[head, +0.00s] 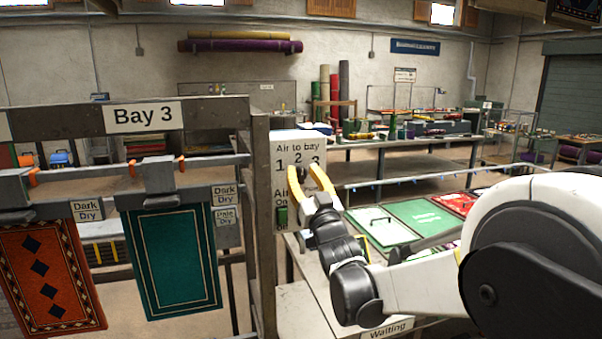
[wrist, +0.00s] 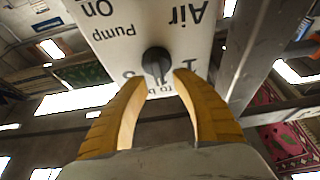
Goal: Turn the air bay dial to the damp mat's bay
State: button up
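The air bay dial is a black knob (wrist: 156,62) on a white panel (head: 287,150) lettered "Air to bay" with 1, 2 and 3. My gripper (head: 299,167) is at the panel, its yellow fingers apart. In the wrist view my gripper (wrist: 158,78) has one finger on each side of the knob, with a gap showing at both sides. I cannot tell for sure which number the dial points to. Under the "Bay 3" sign (head: 143,117) hang an orange-red mat (head: 52,275) and a teal mat (head: 170,262). Tags beside them read "Dark Dry". I cannot identify the damp mat.
A green switch (head: 282,216) sits low on the panel, left of my gripper. A metal post (head: 262,225) stands just left of the panel. A pink mat (wrist: 284,140) hangs at the right of the wrist view. A table with green and red mats (head: 418,215) lies right.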

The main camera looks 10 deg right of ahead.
jog(key=shift+w+r, duration=0.25)
jog(key=shift+w, duration=0.4)
jog(key=shift+s, duration=0.1)
grip_shut()
jog(key=shift+s+r, duration=0.1)
jog(key=shift+r, duration=0.05)
